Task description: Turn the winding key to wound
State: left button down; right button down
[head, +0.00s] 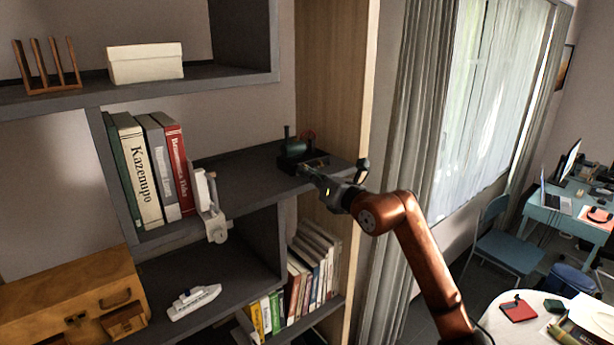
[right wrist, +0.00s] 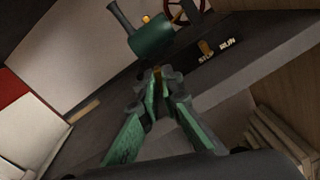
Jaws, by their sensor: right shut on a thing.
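A small model steam engine (head: 292,154) with a green boiler, a dark chimney and a red wheel stands on the dark shelf. In the right wrist view its boiler (right wrist: 152,37) is at the top, with the red-rimmed wheel (right wrist: 187,8) beside it. My right gripper (head: 304,171) reaches in from the right at the engine's front. In the right wrist view its green fingers (right wrist: 158,78) are shut on a small brass piece (right wrist: 157,71), apparently the winding key. The fingertips mostly hide it, so its angle cannot be told. My left gripper is not in view.
A brass lever (right wrist: 205,47) stands by a dark plate marked STOP and RUN. Books (head: 150,170) and a white device (head: 206,200) are to the left on the shelf. A wooden side panel (head: 325,80) rises behind the engine. The shelf between device and engine is clear.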

dwell(0.5)
jog(key=c, duration=2.1)
grip_release()
jog(key=shift+s+d, duration=0.1)
jog(key=shift+d, duration=0.05)
jog(key=v, duration=1.1)
jog(key=shift+s+d, duration=0.2)
jog(key=shift+s, duration=0.15)
